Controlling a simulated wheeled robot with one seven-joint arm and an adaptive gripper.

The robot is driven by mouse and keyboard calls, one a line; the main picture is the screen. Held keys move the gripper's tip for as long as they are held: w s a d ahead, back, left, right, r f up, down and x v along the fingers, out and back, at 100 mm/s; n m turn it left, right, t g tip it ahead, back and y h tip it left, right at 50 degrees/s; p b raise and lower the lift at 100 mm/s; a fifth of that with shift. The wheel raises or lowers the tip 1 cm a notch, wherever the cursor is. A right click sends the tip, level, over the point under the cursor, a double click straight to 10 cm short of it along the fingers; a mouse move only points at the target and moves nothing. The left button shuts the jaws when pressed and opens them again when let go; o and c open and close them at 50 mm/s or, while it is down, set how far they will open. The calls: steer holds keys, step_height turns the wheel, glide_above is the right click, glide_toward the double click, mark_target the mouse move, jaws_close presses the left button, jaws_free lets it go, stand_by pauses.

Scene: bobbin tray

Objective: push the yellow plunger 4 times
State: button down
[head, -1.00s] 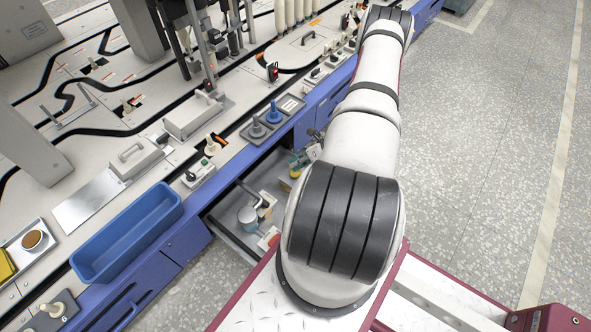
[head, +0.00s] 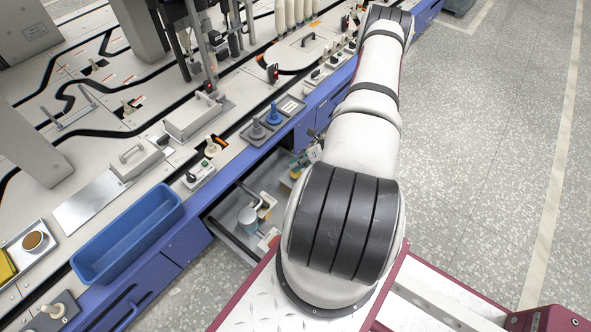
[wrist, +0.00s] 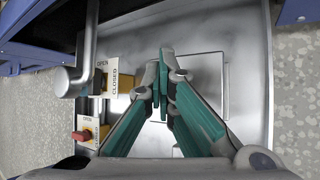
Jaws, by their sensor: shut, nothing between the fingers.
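My gripper (wrist: 168,85) reaches into an open drawer (wrist: 205,45), its teal fingers together and empty in the wrist view. A yellow piece (wrist: 123,82) shows just left of the fingertips, beside a sign plate marked OPEN and CLOSED (wrist: 98,80). It is partly hidden by a finger, and I cannot tell whether it is the yellow plunger or whether the finger touches it. In the head view a small yellow part (head: 294,173) shows in the drawer beside my arm; my arm hides most of the area there.
A red handle on a yellow base (wrist: 88,132) and a grey bent pipe (wrist: 75,78) stand at the left in the wrist view. In the head view, a grey-blue round fitting (head: 248,215) is in the drawer. A blue bin (head: 128,232) sits on the bench edge.

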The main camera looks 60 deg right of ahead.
steer(key=shift+r+p, duration=0.55)
steer(key=shift+r, duration=0.4)
steer(key=shift+r+p, duration=1.7)
steer(key=shift+r, duration=0.8)
step_height(320, 180, up, 4)
steer(key=shift+f+p, duration=0.1)
steer(key=shift+p, duration=0.9)
steer(key=shift+f, duration=0.1)
step_height(320, 180, down, 9)
steer(key=b, duration=0.6)
stand_by(0.6)
